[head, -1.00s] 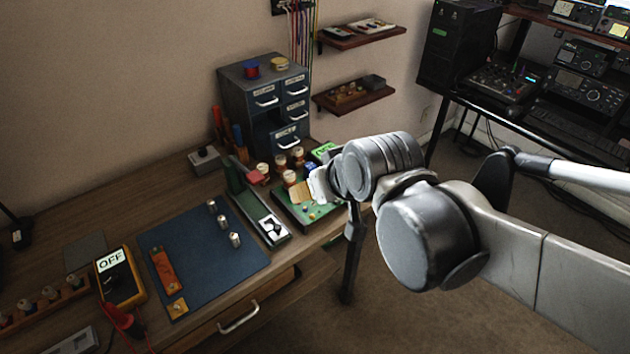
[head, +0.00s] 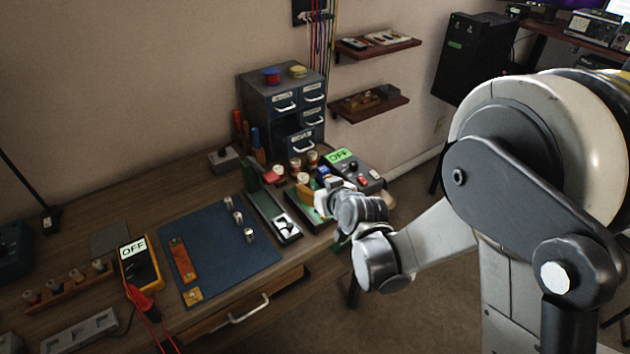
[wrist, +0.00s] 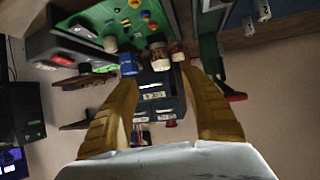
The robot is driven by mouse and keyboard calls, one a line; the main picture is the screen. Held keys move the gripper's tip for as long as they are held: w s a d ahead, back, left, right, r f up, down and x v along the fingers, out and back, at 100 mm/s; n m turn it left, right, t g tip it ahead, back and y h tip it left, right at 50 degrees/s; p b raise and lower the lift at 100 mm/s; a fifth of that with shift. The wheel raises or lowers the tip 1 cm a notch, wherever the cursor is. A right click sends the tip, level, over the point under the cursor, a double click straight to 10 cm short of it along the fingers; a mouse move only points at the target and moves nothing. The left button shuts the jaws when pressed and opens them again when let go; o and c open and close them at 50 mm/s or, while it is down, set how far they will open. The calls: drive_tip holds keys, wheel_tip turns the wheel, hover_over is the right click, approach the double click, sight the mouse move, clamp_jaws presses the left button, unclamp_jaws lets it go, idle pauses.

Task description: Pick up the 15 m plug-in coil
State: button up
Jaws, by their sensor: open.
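Plug-in coils with pale tops and brown bodies stand at the back right of the bench in the head view, among them a back coil (head: 313,159) and a left coil (head: 295,166). I cannot read their band labels, so I cannot tell which is the 15 m one. In the wrist view one coil (wrist: 158,54) lies in the gap between my fingertips, with a second coil (wrist: 178,50) close to the right finger. My gripper (wrist: 160,74) is open, its two tan fingers apart with nothing held. In the head view my wrist partly hides the green board.
A blue part (wrist: 128,63) is near my left fingertip. A grey drawer cabinet (head: 262,100) stands behind the coils. The blue mat (head: 225,262) has bare room; a wooden rack (head: 60,290) holds several pieces.

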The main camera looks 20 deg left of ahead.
sight(304, 177)
drive_tip(key=b+x, duration=0.1)
drive_tip(key=x, duration=0.2)
drive_tip(key=b+x, duration=0.1)
drive_tip(key=x, duration=0.2)
drive_tip(key=b+x, duration=0.1)
drive_tip(key=x, duration=0.2)
drive_tip(key=shift+w+a+r, duration=0.15)
drive_tip(key=shift+w+a, duration=0.05)
drive_tip(key=shift+a, duration=0.15)
drive_tip(key=shift+c, duration=0.4)
clamp_jaws()
